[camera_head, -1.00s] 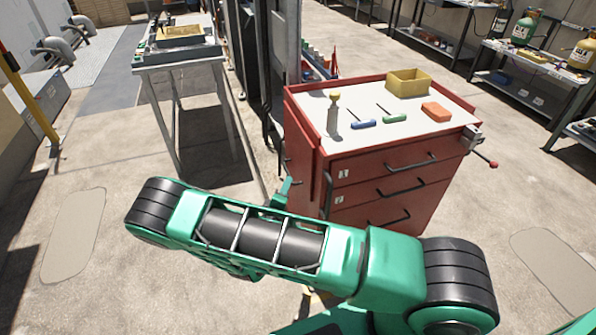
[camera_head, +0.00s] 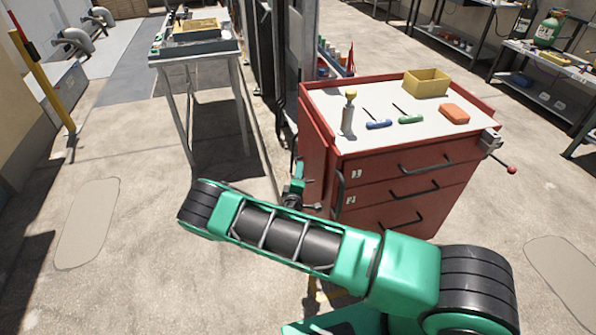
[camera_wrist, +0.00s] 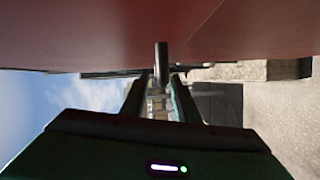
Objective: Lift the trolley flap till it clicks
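The red tool trolley (camera_head: 400,190) stands right of centre in the head view. Its flap (camera_head: 318,150) hangs down along the left side, with a dark handle on the trolley's edge beside it. My gripper (camera_head: 298,192) is low beside the flap, partly hidden by my arm. In the wrist view a red panel, seemingly the flap (camera_wrist: 150,25), fills the top. A grey metal bar (camera_wrist: 161,62) projects from it toward the space between my fingers. My gripper (camera_wrist: 160,98) has its fingers apart there. I cannot tell whether they touch the bar.
On the trolley top are a yellow bin (camera_head: 427,83), an orange block (camera_head: 454,114), two screwdrivers and a yellow-capped tool (camera_head: 349,112). A vice (camera_head: 490,142) is at its right edge. A grey table (camera_head: 195,58) stands behind left. Floor at left is clear.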

